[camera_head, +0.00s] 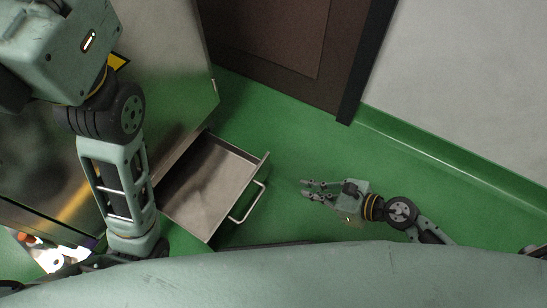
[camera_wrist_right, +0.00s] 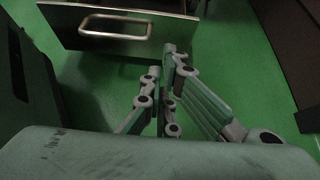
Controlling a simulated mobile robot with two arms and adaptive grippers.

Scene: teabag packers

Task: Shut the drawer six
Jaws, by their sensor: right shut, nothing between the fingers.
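An open metal drawer (camera_head: 207,182) sticks out of a steel cabinet near the floor in the head view. It looks empty inside. Its front carries a bar handle (camera_head: 247,202). I cannot read a number on it. In the right wrist view the drawer front (camera_wrist_right: 117,35) with its handle (camera_wrist_right: 115,27) lies ahead, at the top of the picture. My right gripper (camera_head: 304,189) is shut and empty, to the right of the drawer front and apart from it. Its fingers also show in the right wrist view (camera_wrist_right: 167,60). My left arm comes in from the left; its gripper is not clearly visible.
The steel cabinet (camera_head: 176,60) stands at the left, partly behind my left arm. A brown door (camera_head: 285,40) and a pale wall (camera_head: 470,90) stand at the back. The green floor (camera_head: 300,135) is clear around the drawer and my right gripper.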

